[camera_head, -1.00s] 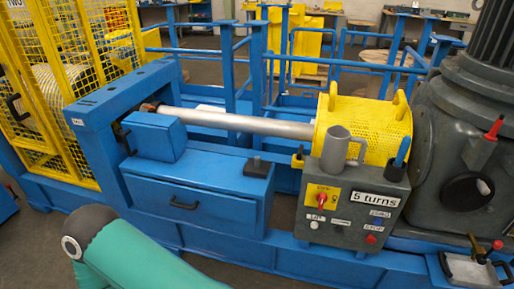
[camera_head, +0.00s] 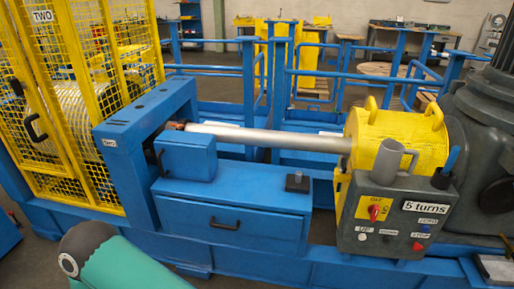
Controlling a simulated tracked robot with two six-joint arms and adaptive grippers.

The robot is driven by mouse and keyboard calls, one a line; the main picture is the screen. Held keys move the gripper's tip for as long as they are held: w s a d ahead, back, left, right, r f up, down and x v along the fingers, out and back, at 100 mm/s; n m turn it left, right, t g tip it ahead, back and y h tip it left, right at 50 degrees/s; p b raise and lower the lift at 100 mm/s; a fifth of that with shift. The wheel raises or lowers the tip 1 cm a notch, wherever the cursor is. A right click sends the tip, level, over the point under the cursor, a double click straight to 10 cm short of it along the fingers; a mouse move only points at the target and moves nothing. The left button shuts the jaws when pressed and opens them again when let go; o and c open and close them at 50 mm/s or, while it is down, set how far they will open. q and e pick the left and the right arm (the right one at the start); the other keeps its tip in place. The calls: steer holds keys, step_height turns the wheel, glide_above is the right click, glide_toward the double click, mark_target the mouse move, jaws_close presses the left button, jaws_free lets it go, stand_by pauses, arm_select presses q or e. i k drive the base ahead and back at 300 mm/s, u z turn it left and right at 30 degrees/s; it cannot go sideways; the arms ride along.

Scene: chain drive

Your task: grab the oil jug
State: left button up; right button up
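The oil jug (camera_head: 389,163) is a grey vessel with a handle on its right side. It stands upright on top of the grey control box (camera_head: 394,216), in front of the yellow perforated guard. A green and grey arm link of mine shows at the lower left. Neither of my grippers is in view, and nothing touches the jug.
A blue-handled tool (camera_head: 447,168) stands beside the jug on the control box. The yellow guard (camera_head: 420,138) is close behind it. A steel shaft (camera_head: 270,138) runs left to a blue frame (camera_head: 120,150). A blue drawer cabinet (camera_head: 230,211) lies left of the box.

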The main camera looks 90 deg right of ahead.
mark_target(384, 172)
steer(key=z, duration=0.35)
steer(key=i, duration=0.25)
steer(key=z, duration=2.9)
steer(key=k, duration=0.45)
steer(key=z, duration=0.45)
steer(key=i, duration=1.6)
steer(key=u, duration=0.4)
